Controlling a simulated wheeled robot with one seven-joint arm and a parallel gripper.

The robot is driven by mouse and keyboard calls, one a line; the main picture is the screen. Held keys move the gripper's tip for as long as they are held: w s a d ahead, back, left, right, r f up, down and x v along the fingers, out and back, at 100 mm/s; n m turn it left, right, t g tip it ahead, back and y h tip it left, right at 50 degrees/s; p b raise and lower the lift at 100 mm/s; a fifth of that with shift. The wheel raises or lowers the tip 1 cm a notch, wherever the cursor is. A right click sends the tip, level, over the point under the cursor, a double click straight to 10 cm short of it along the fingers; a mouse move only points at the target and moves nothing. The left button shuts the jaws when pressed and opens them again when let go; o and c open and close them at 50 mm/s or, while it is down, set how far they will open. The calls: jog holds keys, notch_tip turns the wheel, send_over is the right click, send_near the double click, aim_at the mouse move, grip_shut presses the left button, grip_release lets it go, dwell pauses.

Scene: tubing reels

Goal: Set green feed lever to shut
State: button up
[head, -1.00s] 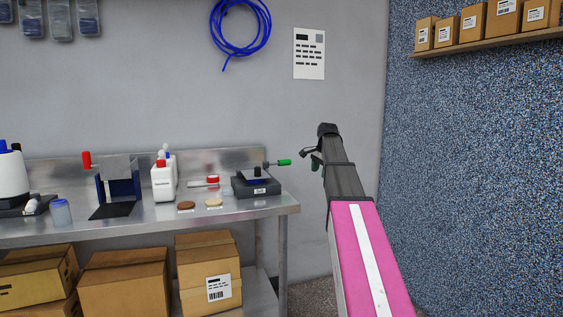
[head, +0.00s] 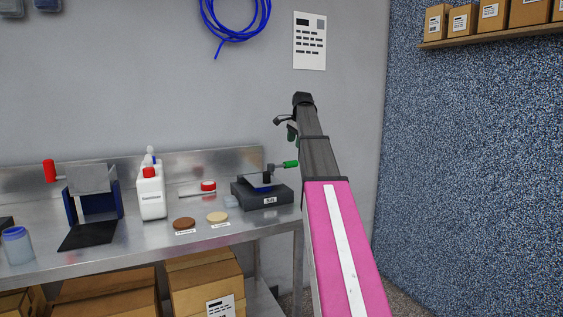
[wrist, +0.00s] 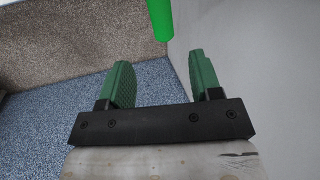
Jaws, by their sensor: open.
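The green feed lever (head: 290,164) is a green-capped handle on a dark rod, sticking out to the right from a dark device (head: 262,195) at the right end of the steel bench. In the wrist view a green cylinder, the lever's grip (wrist: 160,18), shows at the top edge, ahead of the fingers and apart from them. My gripper (wrist: 160,82) has two green ribbed fingers spread apart with nothing between them. In the head view my gripper (head: 286,128) is partly hidden by my arm and is above the lever. The device's label is too small to read surely.
The steel bench (head: 150,235) also holds a red-handled blue device (head: 95,195), a white bottle (head: 151,193), a brown disc (head: 184,223) and a tan disc (head: 217,216). Cardboard boxes (head: 205,288) sit below. A blue speckled wall (head: 475,160) stands at the right.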

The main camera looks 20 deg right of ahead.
aim_at(291, 162)
jog(key=x, duration=1)
jog(key=shift+w+a+f, duration=0.1)
jog(key=shift+w+f, duration=0.15)
jog(key=shift+f, duration=0.1)
grip_shut()
